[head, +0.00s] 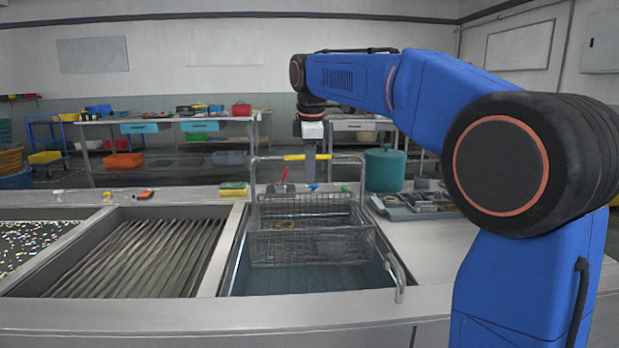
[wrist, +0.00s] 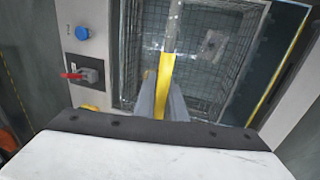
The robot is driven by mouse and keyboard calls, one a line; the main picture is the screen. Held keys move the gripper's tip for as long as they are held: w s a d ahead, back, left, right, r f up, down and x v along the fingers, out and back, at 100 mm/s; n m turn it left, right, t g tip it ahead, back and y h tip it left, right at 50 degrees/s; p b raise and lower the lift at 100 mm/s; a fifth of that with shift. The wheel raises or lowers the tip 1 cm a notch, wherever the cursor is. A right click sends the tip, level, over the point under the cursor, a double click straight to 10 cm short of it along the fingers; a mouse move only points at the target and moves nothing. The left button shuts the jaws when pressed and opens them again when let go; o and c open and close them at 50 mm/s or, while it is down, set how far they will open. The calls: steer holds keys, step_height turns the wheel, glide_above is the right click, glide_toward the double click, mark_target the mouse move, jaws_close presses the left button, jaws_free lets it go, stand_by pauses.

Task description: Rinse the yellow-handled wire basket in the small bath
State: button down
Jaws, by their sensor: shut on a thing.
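The wire basket (head: 310,240) hangs upright over and partly within the bath (head: 235,270), whose bluish floor or water shows in front of it. Its tall handle has a yellow grip (head: 295,157). My gripper (head: 309,152) comes down from above and is shut on this grip; its fingertips are hard to make out in the head view. In the wrist view my gripper's fingers (wrist: 163,103) close on both sides of the yellow grip (wrist: 168,65), with the mesh basket (wrist: 225,75) below. I cannot tell whether the basket's bottom touches water. Small pieces seem to lie inside it.
A red lever (head: 284,179) and a blue knob (head: 314,187) sit behind the bath. A ribbed drain (head: 140,255) is left of it. A teal pot (head: 384,170) and grey tray (head: 420,208) stand at right. A bent metal tube (head: 398,280) is at the bath's right corner.

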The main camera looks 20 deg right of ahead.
steer(key=w+v, duration=0.1)
steer(key=v, duration=0.6)
steer(key=shift+w+r, duration=0.3)
steer(key=shift+r, duration=0.15)
stand_by(0.4)
steer(key=shift+d, duration=0.1)
stand_by(5.7)
